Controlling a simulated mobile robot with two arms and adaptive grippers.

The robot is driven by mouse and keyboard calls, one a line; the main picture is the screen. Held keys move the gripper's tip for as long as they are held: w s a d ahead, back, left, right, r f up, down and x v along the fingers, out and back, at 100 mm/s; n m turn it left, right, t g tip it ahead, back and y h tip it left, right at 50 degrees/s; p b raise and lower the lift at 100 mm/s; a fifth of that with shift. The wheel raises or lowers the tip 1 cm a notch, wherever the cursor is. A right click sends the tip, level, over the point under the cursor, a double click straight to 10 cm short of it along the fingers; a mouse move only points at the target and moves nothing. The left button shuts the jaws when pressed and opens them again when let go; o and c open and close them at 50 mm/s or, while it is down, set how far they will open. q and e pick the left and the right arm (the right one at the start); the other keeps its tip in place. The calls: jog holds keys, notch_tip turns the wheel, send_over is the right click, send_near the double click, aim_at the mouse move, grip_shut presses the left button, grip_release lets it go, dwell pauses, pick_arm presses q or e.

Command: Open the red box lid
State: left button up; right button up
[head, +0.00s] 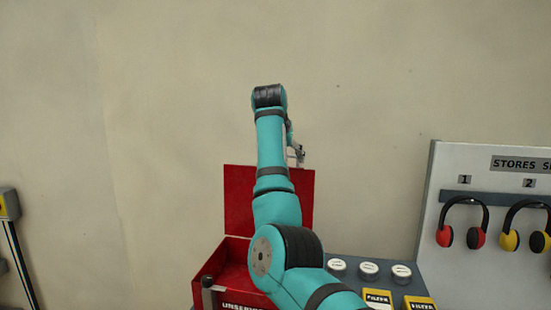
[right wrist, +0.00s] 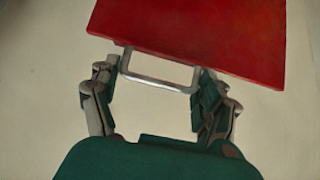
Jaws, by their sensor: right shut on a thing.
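The red box (head: 235,256) stands below in the head view, with its open inside partly visible. Its red lid (head: 239,185) stands raised, about upright, at the back of the box. In the right wrist view the lid (right wrist: 200,30) fills the top, with a grey metal loop handle (right wrist: 160,83) on its edge. In the head view the right gripper (head: 297,153) shows only in part beside the lid's top edge; my right arm hides the rest. My left gripper is out of view.
Round white-topped canisters (head: 369,268) and yellow filter packs (head: 419,302) are on the grey surface right of the box. Ear defenders (head: 462,222) hang on a stores board (head: 470,270) at the right. The wall behind is bare.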

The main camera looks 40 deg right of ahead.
jog(key=shift+w+d+f+g, duration=0.3)
jog(key=shift+d+f, duration=0.05)
jog(key=shift+f, duration=0.1)
jog(key=o, duration=1.4)
jog(key=shift+o, duration=0.9)
jog(key=shift+d, duration=0.2)
jog(key=v, duration=1.2)
